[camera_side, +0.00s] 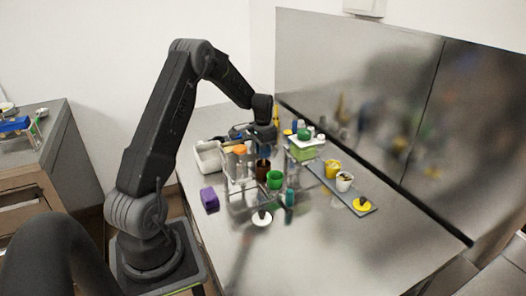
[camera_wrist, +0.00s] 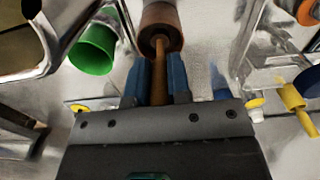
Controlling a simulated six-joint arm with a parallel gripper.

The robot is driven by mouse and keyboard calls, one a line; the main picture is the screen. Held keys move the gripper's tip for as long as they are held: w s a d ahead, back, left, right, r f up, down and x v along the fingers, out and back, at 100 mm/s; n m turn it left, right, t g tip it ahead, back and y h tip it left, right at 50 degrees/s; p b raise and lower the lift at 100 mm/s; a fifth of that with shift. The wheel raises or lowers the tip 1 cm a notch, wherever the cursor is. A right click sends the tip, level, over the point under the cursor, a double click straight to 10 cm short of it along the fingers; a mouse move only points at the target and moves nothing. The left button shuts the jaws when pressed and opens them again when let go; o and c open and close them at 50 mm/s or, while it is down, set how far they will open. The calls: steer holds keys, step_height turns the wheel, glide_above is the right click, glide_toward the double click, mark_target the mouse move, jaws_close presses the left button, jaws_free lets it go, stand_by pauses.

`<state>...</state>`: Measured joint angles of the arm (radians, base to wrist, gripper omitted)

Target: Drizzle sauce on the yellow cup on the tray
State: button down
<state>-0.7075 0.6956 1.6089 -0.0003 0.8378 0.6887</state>
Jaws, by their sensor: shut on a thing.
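My gripper (camera_wrist: 158,68) has its blue fingers shut on a brown handle (camera_wrist: 158,80). The handle runs up to a brown cup-like thing (camera_wrist: 160,20) at the top of the wrist view; I cannot tell whether it is fixed to it or stands in it. In the side view my gripper (camera_side: 263,145) is just above the brown cup-like thing (camera_side: 262,168), between the clear racks. The yellow cup (camera_side: 333,168) stands on the dark tray (camera_side: 325,181) to the right, apart from my gripper. A white cup (camera_side: 344,182) with dark contents is beside it. No sauce is visible on the yellow cup.
A green cup (camera_side: 275,180) stands close by, also in the wrist view (camera_wrist: 92,50). A clear rack (camera_side: 240,185) is to the left, and a green-topped stand (camera_side: 302,150) is between my gripper and the tray. A purple block (camera_side: 209,199) is at left. The front right counter is clear.

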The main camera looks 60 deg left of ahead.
steer(key=shift+r, duration=4.1)
steer(key=shift+r, duration=0.4)
step_height(320, 180, up, 14)
steer(key=r+t, duration=0.1)
steer(key=w+d+t+y, duration=0.1)
steer(key=w+d, duration=0.5)
steer(key=w, duration=0.4)
steer(key=w+d+t+y, duration=0.1)
steer(key=w+d, duration=0.6)
steer(key=w, duration=0.2)
step_height(320, 180, down, 18)
steer(key=shift+w+a, duration=0.15)
steer(key=shift+w, duration=0.1)
steer(key=shift+w+f, duration=0.1)
steer(key=shift+w, duration=0.3)
